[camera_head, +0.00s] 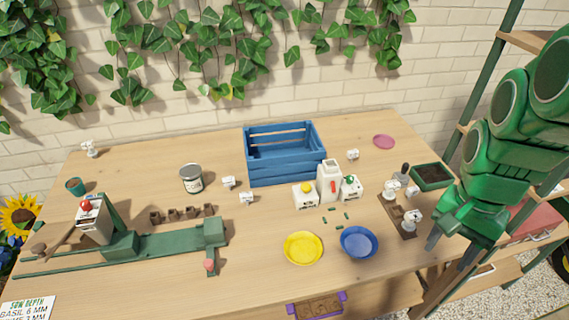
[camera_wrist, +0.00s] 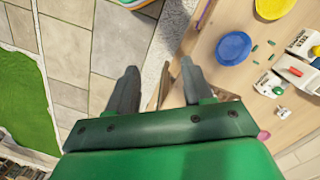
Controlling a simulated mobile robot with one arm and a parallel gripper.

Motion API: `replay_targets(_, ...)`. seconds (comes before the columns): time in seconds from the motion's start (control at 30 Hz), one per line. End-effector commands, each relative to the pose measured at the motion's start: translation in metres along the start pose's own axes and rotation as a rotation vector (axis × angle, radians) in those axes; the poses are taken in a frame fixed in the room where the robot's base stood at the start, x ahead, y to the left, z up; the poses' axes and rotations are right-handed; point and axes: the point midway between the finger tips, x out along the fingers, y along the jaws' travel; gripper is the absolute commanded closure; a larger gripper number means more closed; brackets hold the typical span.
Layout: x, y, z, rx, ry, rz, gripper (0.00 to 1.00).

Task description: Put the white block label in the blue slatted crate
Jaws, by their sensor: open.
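The blue slatted crate (camera_head: 287,173) stands upright at the back middle of the table, and the part of its inside that shows looks empty. Several small white block-like pieces stand on the table. One (camera_head: 229,183) and another (camera_head: 247,198) are left of the crate's front, one (camera_head: 352,154) is to its right, and one (camera_head: 89,148) is at the far left. Another (camera_head: 412,217) is on a brown tray (camera_head: 388,210) at the right. I cannot tell which is the label. My gripper (camera_wrist: 158,68) is open and empty, off the table's right front edge.
A yellow saucer (camera_head: 303,248) and a blue saucer (camera_head: 359,242) lie at the front. White boxes (camera_head: 306,195) stand before the crate. A green planting rig (camera_head: 160,243) fills the left, with a grey can (camera_head: 191,179) behind. A shelf ladder (camera_head: 480,95) stands right.

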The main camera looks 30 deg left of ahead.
Motion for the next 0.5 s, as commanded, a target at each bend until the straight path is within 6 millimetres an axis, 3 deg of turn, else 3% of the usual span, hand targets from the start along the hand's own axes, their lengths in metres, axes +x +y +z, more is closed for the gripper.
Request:
replay_targets(0.2,0.002,-0.055,-0.030,0.070,0.015,0.004,0.49)
replay_targets(0.5,0.011,-0.138,-0.059,0.172,0.040,0.000,0.49)
